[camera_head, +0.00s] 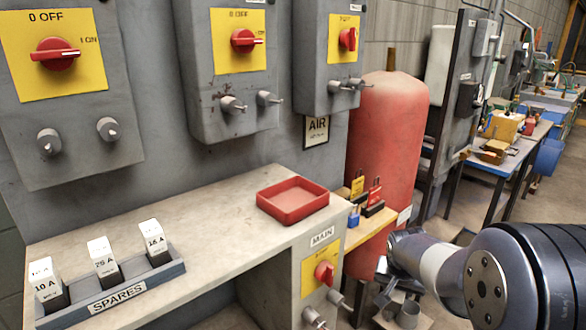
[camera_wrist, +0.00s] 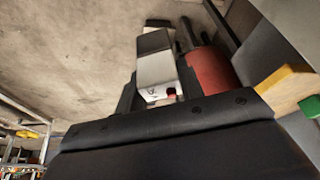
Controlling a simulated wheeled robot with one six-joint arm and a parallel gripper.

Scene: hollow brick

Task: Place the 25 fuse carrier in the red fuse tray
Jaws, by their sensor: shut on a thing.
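The wrist view shows my gripper (camera_wrist: 158,92) shut on a white block with a dark grey end, which looks like a fuse carrier (camera_wrist: 155,68). Its small marking is too blurred to read. The red fuse tray (camera_head: 292,216) lies empty on the bench in the head view, well to the left of my arm. The SPARES rack (camera_head: 122,292) at lower left holds a 10 A carrier (camera_head: 46,284), a middle carrier (camera_head: 103,261) whose number is hard to read, and a third carrier (camera_head: 154,241). In the head view my gripper is not clearly visible.
Grey switch boxes (camera_head: 225,75) hang above the bench (camera_head: 215,232). The MAIN switch box (camera_head: 322,275) forms the bench's right end. Padlocks (camera_head: 366,190) stand on a wooden shelf right of the tray. A red air tank (camera_head: 388,125) stands behind. The bench between rack and tray is clear.

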